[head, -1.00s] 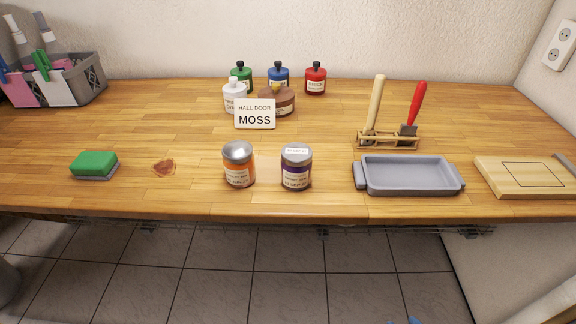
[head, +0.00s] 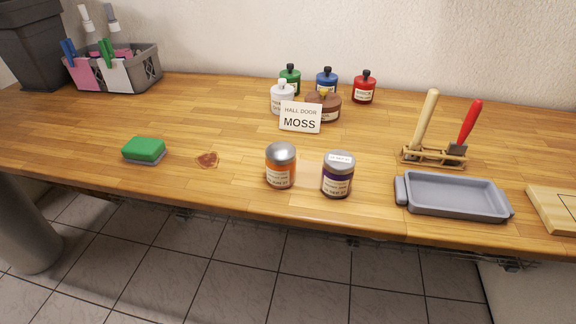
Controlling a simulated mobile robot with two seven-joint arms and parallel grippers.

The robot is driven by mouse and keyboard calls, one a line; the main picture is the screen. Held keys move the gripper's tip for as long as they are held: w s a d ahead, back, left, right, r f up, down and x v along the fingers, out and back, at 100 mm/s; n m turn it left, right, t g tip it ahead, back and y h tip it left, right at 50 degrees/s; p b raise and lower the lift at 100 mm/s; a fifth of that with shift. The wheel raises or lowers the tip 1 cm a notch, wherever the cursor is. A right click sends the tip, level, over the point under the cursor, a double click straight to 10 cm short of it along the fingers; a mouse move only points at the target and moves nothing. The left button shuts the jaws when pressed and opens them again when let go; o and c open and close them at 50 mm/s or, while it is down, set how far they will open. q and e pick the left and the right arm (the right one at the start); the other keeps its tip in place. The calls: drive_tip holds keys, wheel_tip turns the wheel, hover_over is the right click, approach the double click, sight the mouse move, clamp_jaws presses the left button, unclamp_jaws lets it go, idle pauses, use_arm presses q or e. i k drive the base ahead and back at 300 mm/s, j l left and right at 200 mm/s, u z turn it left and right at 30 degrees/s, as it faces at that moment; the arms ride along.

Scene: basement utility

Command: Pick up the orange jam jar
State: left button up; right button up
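The orange jam jar (head: 281,167) stands upright near the front edge of the wooden worktop, in the middle of the head view. It has a silver lid and a pale label. A purple jar (head: 337,177) with a white tag on its lid stands just to its right, with a small gap between them. Neither of my grippers shows in the head view.
A green sponge (head: 144,149) and a brown stain (head: 207,160) are to the left. A grey tray (head: 455,196), a tool rack (head: 433,158) and a wooden board (head: 556,210) are to the right. Behind are a "MOSS" card (head: 300,117) and several bottles. The worktop (head: 215,125) is clear behind the sponge.

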sight(280, 157)
drive_tip(key=k+j+z, duration=0.1)
drive_tip(key=j+z, duration=0.3)
drive_tip(key=k+j+z, duration=0.15)
drive_tip(key=j+z, duration=0.3)
drive_tip(key=k+j+z, duration=0.25)
drive_tip(key=z, duration=0.15)
